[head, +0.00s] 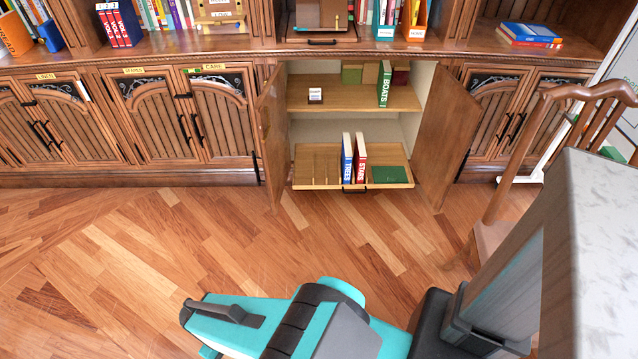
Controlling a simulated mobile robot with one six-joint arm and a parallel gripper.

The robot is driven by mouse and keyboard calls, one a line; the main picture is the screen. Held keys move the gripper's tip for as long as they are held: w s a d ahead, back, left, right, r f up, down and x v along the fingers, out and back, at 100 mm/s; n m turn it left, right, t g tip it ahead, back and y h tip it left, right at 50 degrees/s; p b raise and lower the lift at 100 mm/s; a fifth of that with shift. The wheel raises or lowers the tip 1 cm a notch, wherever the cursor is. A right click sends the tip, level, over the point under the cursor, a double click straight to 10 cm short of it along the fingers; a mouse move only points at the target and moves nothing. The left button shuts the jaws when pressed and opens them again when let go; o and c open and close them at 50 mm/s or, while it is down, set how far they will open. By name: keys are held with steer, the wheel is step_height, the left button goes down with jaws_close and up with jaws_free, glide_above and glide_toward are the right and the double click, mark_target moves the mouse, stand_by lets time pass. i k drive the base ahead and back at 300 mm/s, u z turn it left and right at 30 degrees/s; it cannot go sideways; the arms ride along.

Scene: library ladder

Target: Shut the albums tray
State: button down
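A wooden pull-out tray (317,170), which I take to be the albums tray, sticks out from the bottom of the open cabinet in the head view. Its front edge has a dark handle (353,189). The blue TREES book (346,158) and red STARS book (360,158) stand upright on it. A flat green book (389,175) lies on its right side. My teal arm crosses the bottom of the view, its left end (205,318) well short of the tray. I cannot make out whether my gripper is open or shut.
The left door (272,135) and right door (445,135) stand open on either side of the tray. A wooden chair (495,225) is at the right, beside a grey-white block (600,240). The wood floor (200,240) before the tray is clear.

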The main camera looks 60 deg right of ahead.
mark_target(318, 165)
steer(key=z, duration=0.25)
steer(key=k, duration=0.8)
steer(key=z, duration=0.55)
steer(key=k, duration=0.5)
steer(key=z, duration=0.4)
steer(key=i, duration=1.45)
steer(key=u, duration=0.45)
